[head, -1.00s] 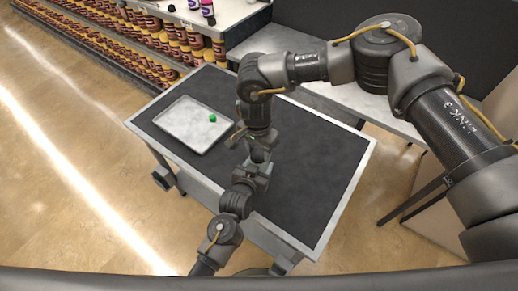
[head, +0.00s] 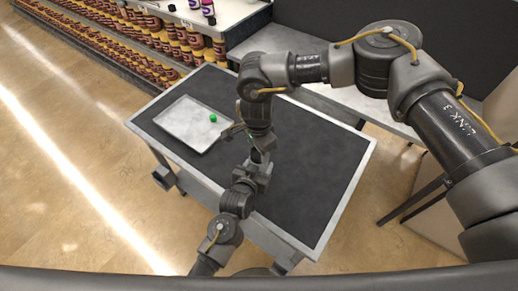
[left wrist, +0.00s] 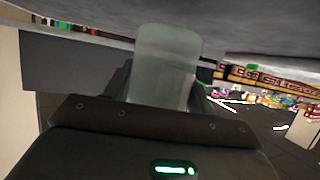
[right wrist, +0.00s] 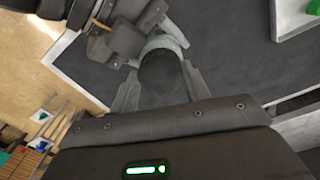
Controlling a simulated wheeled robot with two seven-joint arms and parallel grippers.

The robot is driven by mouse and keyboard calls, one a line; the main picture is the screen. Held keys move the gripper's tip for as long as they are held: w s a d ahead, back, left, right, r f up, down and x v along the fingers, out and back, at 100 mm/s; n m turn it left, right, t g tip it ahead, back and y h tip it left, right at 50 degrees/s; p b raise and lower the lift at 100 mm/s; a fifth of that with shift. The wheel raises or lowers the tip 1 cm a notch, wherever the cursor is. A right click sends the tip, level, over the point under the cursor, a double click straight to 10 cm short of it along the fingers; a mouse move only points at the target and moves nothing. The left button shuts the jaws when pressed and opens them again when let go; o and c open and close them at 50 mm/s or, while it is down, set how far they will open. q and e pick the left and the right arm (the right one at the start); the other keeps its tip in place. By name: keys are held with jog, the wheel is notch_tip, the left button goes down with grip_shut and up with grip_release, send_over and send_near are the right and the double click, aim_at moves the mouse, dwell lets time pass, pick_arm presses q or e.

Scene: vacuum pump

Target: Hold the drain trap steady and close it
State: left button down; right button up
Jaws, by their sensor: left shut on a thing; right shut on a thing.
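The drain trap (left wrist: 164,65) is a pale, translucent cylinder in the left wrist view, between the fingers of my left gripper (left wrist: 162,82), which is shut on it. In the right wrist view my right gripper (right wrist: 160,75) is shut on a dark round cap (right wrist: 160,72) at the trap's top, with a pale ring (right wrist: 164,42) around its far side. My left gripper (right wrist: 112,42) shows just beyond. In the head view both grippers meet above the table, and my right arm mostly hides the trap. Whether the cap sits fully down I cannot tell.
A dark-topped table (head: 310,165) stands below, its right part clear. A shallow metal tray (head: 180,128) lies at its left with a small green object (head: 213,118) in it. Shelves of jars (head: 190,45) stand behind, and a grey counter (head: 275,42) is at the back.

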jog(key=shift+d, duration=0.1)
dwell(0.5)
jog(key=o, duration=1.1)
jog(key=shift+r, duration=2.25)
jog(key=shift+s, duration=0.1)
jog(key=shift+c, duration=0.3)
